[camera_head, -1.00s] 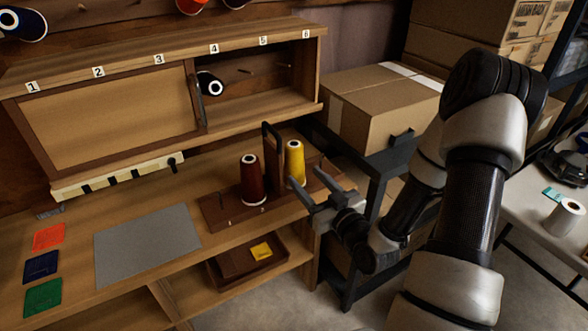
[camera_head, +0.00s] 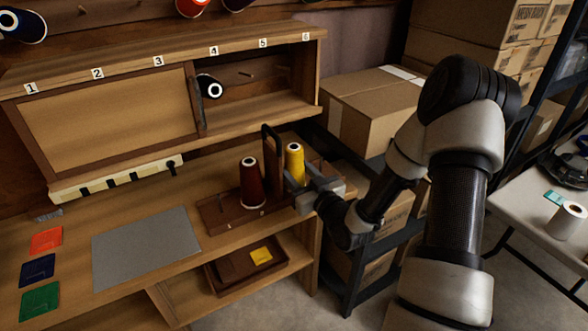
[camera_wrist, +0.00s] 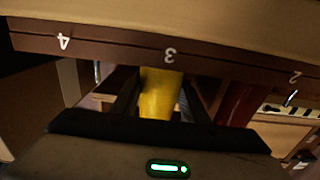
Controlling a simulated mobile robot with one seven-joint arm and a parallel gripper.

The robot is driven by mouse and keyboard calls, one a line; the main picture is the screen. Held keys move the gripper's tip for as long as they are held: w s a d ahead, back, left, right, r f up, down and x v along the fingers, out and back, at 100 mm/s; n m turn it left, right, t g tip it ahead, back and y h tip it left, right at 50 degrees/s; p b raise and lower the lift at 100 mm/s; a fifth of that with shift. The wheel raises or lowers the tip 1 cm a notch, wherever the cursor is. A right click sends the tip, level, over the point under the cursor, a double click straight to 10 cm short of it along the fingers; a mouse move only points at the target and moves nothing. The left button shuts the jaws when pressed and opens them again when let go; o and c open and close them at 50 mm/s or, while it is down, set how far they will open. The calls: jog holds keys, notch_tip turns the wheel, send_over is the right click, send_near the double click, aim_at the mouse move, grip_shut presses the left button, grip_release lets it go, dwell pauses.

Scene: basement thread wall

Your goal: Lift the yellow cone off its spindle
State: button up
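The yellow cone (camera_head: 295,161) stands upright on a dark wooden spindle base (camera_head: 217,213) at the right end of the workbench. My gripper (camera_head: 299,180) is low at the cone's right side, with its fingers parted around the cone's lower part. In the wrist view, the yellow cone (camera_wrist: 160,95) shows between the two dark fingers (camera_wrist: 158,102). Whether the fingers touch it cannot be made out. The spindle inside the cone is hidden.
A dark red cone (camera_head: 252,185) stands close on the left of the yellow one. The numbered shelf (camera_head: 262,75) holds a black cone (camera_head: 210,87). A cardboard box (camera_head: 370,105) stands behind at the right.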

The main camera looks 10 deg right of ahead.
jog(key=c, duration=0.5)
jog(key=shift+r, duration=0.15)
notch_tip(320, 180, up, 18)
jog(key=p, duration=0.4)
jog(key=shift+p, duration=0.35)
